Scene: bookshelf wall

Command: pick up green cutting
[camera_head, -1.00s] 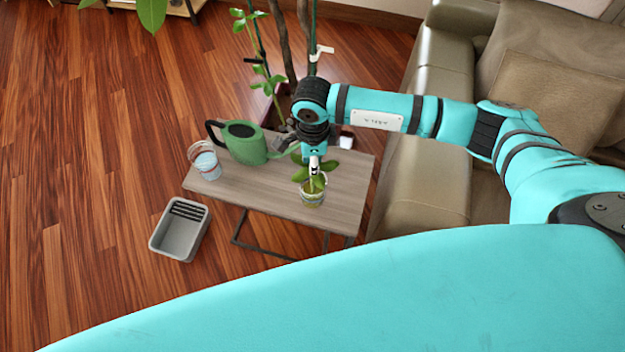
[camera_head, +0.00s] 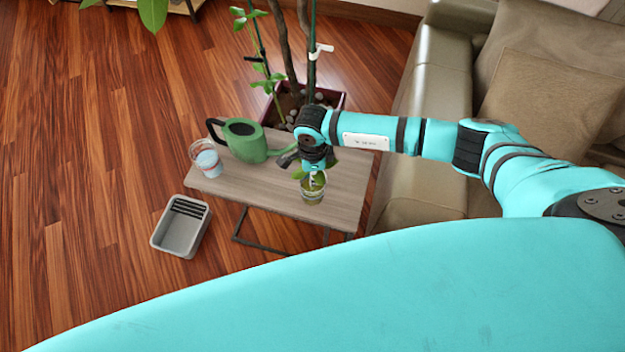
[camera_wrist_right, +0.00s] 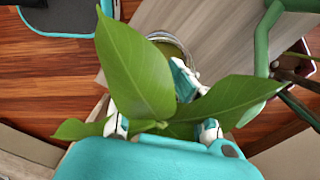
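The green cutting (camera_head: 322,181) has broad leaves and stands in a small clear glass (camera_head: 312,197) at the front right of the low table. My right gripper (camera_head: 313,178) points down over the glass, right at the cutting. In the right wrist view the cutting's large leaves (camera_wrist_right: 137,70) spread across my gripper. One teal and white finger (camera_wrist_right: 184,80) shows between the leaves; the other finger is mostly hidden, so its closure on the stem cannot be seen. The glass rim (camera_wrist_right: 172,42) shows behind the leaves. My left gripper is not in view.
The wooden table (camera_head: 265,195) also holds a green watering can (camera_head: 245,142) and a glass of water (camera_head: 207,161). A grey bin (camera_head: 180,229) stands on the floor at left. A potted plant (camera_head: 290,100) is behind the table; a sofa (camera_head: 440,100) is at right.

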